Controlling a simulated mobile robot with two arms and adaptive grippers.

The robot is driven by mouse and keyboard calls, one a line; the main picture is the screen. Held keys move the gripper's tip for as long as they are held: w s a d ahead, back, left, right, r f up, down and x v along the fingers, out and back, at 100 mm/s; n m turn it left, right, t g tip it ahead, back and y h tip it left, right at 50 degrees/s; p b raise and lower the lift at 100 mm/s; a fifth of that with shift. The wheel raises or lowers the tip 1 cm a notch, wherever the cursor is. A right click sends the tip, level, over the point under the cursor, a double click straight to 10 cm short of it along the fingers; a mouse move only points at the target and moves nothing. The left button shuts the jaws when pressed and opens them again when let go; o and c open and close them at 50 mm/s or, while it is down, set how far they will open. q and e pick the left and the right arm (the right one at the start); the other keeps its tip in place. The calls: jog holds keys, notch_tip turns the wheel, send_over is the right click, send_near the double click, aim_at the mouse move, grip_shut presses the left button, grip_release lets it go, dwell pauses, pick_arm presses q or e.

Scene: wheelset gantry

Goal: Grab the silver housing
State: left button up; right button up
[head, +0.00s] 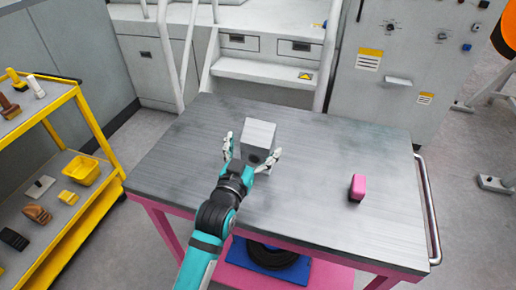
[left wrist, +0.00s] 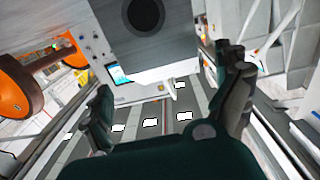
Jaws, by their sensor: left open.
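The silver housing (head: 260,133) is a grey metal block with a dark round opening low on its near face. It stands on the metal table top near its middle. My left gripper (head: 253,151) is open, with one finger at the left side of the housing and the other at its right. In the left wrist view the housing (left wrist: 170,50) fills the upper middle, its round bore towards me. The open fingers of the left gripper (left wrist: 170,95) spread to either side below it. Whether they touch it cannot be told. My right gripper is not in view.
A pink block (head: 357,187) lies on the table (head: 310,215) at the right. A metal rail (head: 430,210) runs along the table's right edge. A yellow shelf cart (head: 90,115) with small parts stands at the left. The table around the housing is clear.

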aim_at(256, 140)
pick_arm(q)
jog(key=x, duration=0.4)
jog(key=shift+w+f+p, duration=0.1)
jog(key=shift+w+p, duration=0.2)
jog(key=shift+w, duration=0.05)
jog(key=shift+a, duration=0.1)
jog(key=shift+s, duration=0.1)
jog(key=c, duration=1.5)
jog(key=shift+c, duration=0.2)
